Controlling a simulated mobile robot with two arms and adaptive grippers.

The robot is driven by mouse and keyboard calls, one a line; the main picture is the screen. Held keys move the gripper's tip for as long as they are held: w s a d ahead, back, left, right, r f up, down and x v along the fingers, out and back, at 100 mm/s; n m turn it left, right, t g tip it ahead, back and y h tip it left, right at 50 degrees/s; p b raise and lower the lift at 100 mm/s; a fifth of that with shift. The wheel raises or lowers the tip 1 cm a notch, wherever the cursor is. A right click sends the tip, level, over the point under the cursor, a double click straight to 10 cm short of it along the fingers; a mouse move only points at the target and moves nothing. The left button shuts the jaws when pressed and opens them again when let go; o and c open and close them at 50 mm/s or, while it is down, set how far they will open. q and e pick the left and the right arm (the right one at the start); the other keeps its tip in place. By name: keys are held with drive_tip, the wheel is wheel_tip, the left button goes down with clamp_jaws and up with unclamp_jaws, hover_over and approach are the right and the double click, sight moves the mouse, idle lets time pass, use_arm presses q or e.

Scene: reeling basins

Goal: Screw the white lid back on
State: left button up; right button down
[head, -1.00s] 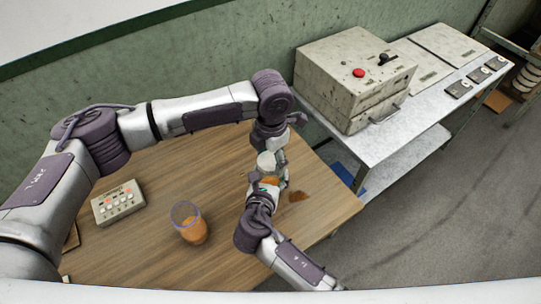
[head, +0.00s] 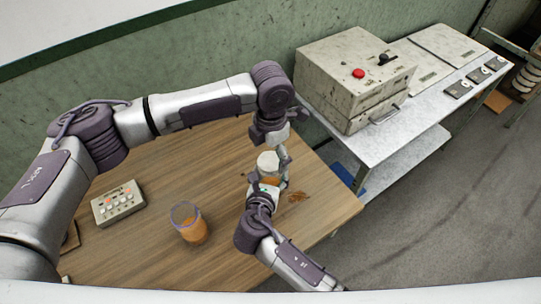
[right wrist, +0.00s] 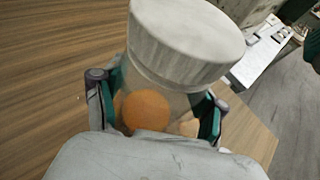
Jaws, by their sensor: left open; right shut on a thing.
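A clear jar with orange things inside (right wrist: 150,105) stands at the middle of the right wrist view, topped by a wide white lid (right wrist: 185,42). The lid sits on the jar's mouth; I cannot tell how tightly. In the head view the white lid (head: 267,160) is near the table's right side. My right gripper (right wrist: 157,110) is shut on the jar, one finger on each side of its body. My left gripper (head: 282,155) is open beside and above the lid, with a finger to the lid's right; its other finger is hard to make out.
A glass with orange contents (head: 190,224) and a button box (head: 118,204) stand on the wooden table (head: 150,250). A brown-orange patch (head: 297,197) lies right of the jar. A metal bench (head: 395,140) with a grey machine (head: 350,75) stands at the right.

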use_arm(q)
wheel_tip(320, 180, up, 3)
drive_tip(key=shift+f, duration=0.2)
drive_tip(key=shift+c, duration=0.4)
